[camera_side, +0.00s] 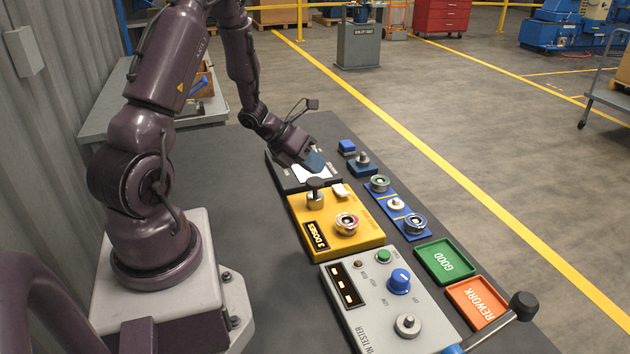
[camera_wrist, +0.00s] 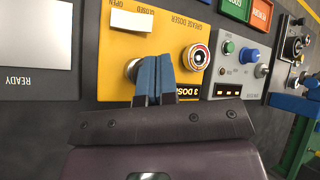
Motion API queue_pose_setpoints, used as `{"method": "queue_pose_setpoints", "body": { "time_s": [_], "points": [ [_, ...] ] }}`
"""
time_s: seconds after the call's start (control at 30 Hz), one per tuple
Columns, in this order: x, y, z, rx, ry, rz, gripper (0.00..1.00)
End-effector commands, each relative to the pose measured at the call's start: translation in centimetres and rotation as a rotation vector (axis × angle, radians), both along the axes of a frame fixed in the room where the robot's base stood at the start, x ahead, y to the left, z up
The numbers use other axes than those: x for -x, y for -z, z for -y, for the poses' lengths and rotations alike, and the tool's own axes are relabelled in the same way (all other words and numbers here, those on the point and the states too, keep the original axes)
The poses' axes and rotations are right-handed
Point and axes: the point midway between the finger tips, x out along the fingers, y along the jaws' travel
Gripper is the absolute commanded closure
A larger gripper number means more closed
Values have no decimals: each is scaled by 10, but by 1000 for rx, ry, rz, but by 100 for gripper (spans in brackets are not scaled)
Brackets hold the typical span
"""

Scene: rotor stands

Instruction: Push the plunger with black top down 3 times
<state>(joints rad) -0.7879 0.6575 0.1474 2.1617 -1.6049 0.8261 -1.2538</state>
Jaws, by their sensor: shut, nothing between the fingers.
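The plunger with black top (camera_side: 315,184) stands upright on the yellow grease doser (camera_side: 366,236), its dark cap raised above a silver collar. In the wrist view a silver round part, seemingly the plunger's collar (camera_wrist: 131,69), is partly hidden behind my fingers. My gripper (camera_side: 316,162) is shut and empty, its blue fingertips pointing down. In the side view it appears behind the plunger, near the white panel; I see no clear contact. In the wrist view the fingers (camera_wrist: 153,70) overlap the yellow doser (camera_wrist: 170,22). The doser's display (camera_side: 316,235) reads "3 DOSES".
A rotor-like ring (camera_side: 346,222) sits on the doser beside the plunger, and a white OPEN/CLOSED lever (camera_side: 340,190) is at its far edge. A grey tester (camera_side: 385,325) stands in front. Green GOOD (camera_side: 445,260) and orange REWORK (camera_side: 478,301) trays lie to the right.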

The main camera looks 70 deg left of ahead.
Motion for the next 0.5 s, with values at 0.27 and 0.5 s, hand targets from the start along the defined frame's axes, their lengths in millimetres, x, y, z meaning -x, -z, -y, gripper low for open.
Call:
{"method": "queue_pose_setpoints", "body": {
  "time_s": [0.27, 0.5],
  "points": [
    [-1, -20, 0, -4, 2, 4, 100],
    [-1, -43, 0, -3, 2, 3, 100]
  ]
}}
